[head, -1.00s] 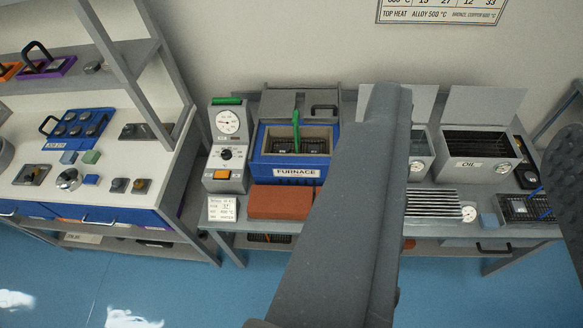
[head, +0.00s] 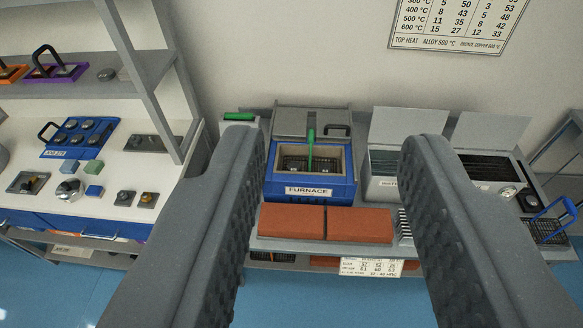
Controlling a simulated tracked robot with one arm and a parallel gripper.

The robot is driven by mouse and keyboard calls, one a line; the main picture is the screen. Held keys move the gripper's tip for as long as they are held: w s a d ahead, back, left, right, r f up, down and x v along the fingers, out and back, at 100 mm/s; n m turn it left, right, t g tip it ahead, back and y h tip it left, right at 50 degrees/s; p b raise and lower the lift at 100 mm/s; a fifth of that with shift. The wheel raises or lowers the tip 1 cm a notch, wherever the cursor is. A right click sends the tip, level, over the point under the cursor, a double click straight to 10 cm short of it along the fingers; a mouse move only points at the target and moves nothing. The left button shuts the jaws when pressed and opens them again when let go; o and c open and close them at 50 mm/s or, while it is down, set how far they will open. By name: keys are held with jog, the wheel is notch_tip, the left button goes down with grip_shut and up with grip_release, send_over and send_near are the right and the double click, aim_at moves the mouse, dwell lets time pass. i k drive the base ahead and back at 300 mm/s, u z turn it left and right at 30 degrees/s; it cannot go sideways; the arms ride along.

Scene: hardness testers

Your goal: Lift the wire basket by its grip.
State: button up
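A dark wire basket (head: 293,164) sits inside the open blue furnace (head: 313,189). Its green upright grip (head: 310,148) rises above the furnace mouth. My gripper (head: 332,142) is open and empty, its two textured fingers wide apart. In the picture the furnace and the green grip lie between the fingers; the gripper appears nearer to the camera and apart from them. A second wire basket (head: 545,232) with a blue grip (head: 556,211) lies at the bench's right end, right of the right finger.
Two red bricks (head: 325,222) lie in front of the furnace. A water tank (head: 381,184) and an oil tank (head: 490,172) stand to its right, partly behind my right finger. My left finger hides most of the gauge unit (head: 241,118). A white bench (head: 111,190) with shelves is at left.

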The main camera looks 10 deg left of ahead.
aim_at(311, 132)
jog(key=i, duration=1.65)
jog(key=u, duration=0.55)
